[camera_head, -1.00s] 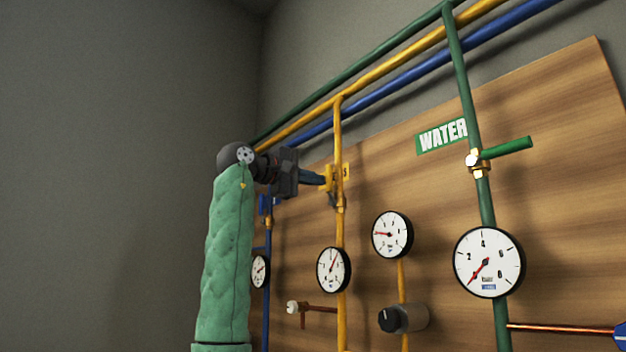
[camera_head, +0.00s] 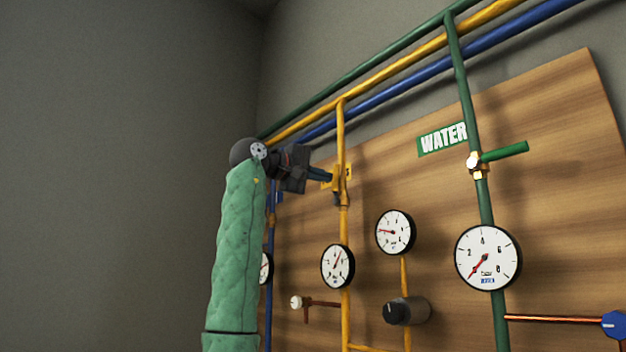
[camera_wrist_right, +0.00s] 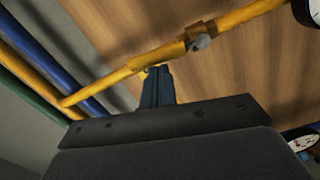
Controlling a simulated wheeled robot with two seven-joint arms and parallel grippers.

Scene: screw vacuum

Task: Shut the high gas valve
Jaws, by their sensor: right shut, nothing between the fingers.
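The yellow gas pipe (camera_head: 345,225) runs down the wooden board in the head view, with the high gas valve (camera_head: 343,198) near its upper part. In the right wrist view the same pipe (camera_wrist_right: 115,80) runs diagonally, and the valve body (camera_wrist_right: 201,40) with a grey nut sits on it. My right gripper (camera_head: 329,176) is shut and empty, its fingertips close to the pipe by the valve. In the right wrist view the shut fingers (camera_wrist_right: 155,75) reach a yellow part by the pipe; contact cannot be told. My left gripper is not in view.
A green water pipe (camera_head: 483,205) with a green lever (camera_head: 505,152) stands to the right. Gauges (camera_head: 337,266) and a dark knob (camera_head: 398,312) lie below. Green, yellow and blue pipes (camera_head: 375,100) cross above. The left side is bare wall.

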